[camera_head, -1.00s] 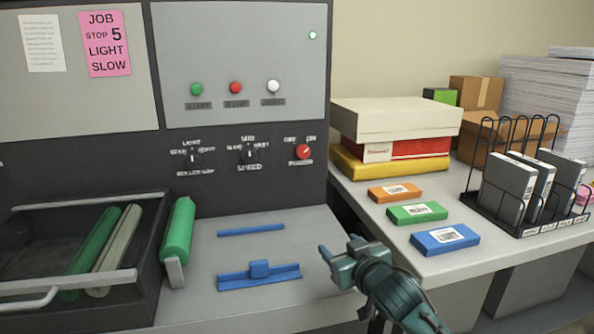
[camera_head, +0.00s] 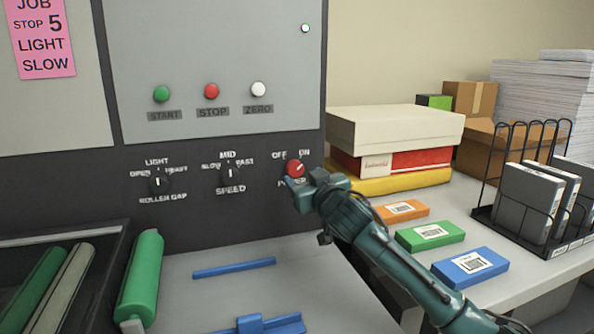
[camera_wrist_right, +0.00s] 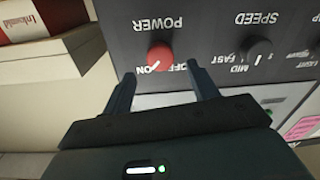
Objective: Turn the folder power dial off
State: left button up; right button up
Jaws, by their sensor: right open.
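The red power dial (camera_head: 294,168) is on the dark panel of the machine, with OFF at its upper left and ON at its upper right. Its white pointer line leans toward the ON side. My right gripper (camera_head: 304,184) is just in front of the dial and covers part of the POWER label. In the right wrist view the dial (camera_wrist_right: 160,56) sits ahead of the two spread fingers (camera_wrist_right: 165,82), and the gap between the fingers is empty. Contact with the dial does not show. My left gripper is not in view.
Left of the dial are the black speed dial (camera_head: 230,173) and roller gap dial (camera_head: 160,181). Green, red and white buttons sit above. At right, a table holds stacked boxes (camera_head: 395,125), colored packs (camera_head: 430,234) and a wire rack (camera_head: 535,200).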

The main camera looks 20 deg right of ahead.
aim_at(297, 170)
jog(key=shift+w+a, duration=0.15)
jog(key=shift+w, duration=1.3)
jog(key=shift+w+a, duration=0.1)
jog(key=shift+w, duration=1.3)
jog(key=shift+c, duration=0.2)
jog(key=c, duration=0.9)
